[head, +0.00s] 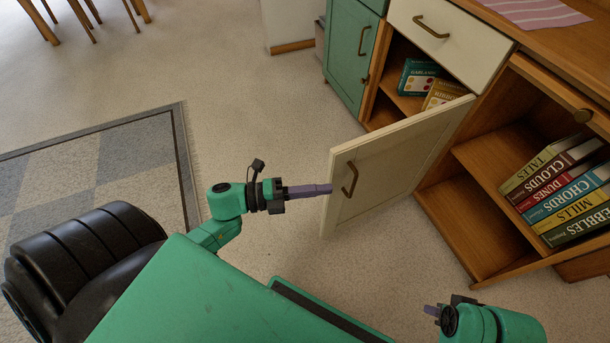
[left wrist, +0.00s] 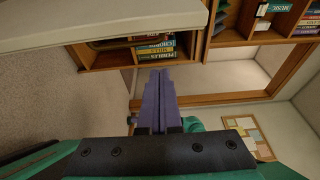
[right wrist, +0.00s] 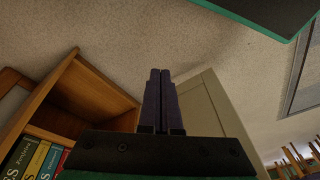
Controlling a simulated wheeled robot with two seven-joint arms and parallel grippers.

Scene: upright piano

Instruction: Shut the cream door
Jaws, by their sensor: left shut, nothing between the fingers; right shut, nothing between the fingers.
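The cream door (head: 390,165) stands swung well open from the cabinet, with a brass handle (head: 350,179) near its free edge. In the left wrist view its pale panel (left wrist: 130,20) crosses the top left. It also shows in the right wrist view (right wrist: 208,105). My left gripper (head: 328,189) is shut and empty, its tips at or very near the door's free edge; I cannot tell if they touch. My right gripper (head: 430,310) is shut and empty, low in front of the open bookshelf and apart from the door.
The opening behind the door holds a green game box (head: 418,78) and a yellow box (head: 443,94). A cream drawer (head: 450,40) is above, a green door (head: 350,50) beside it. Books (head: 565,195) stand in the open shelf at right. The floor (head: 240,110) left of the door is clear.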

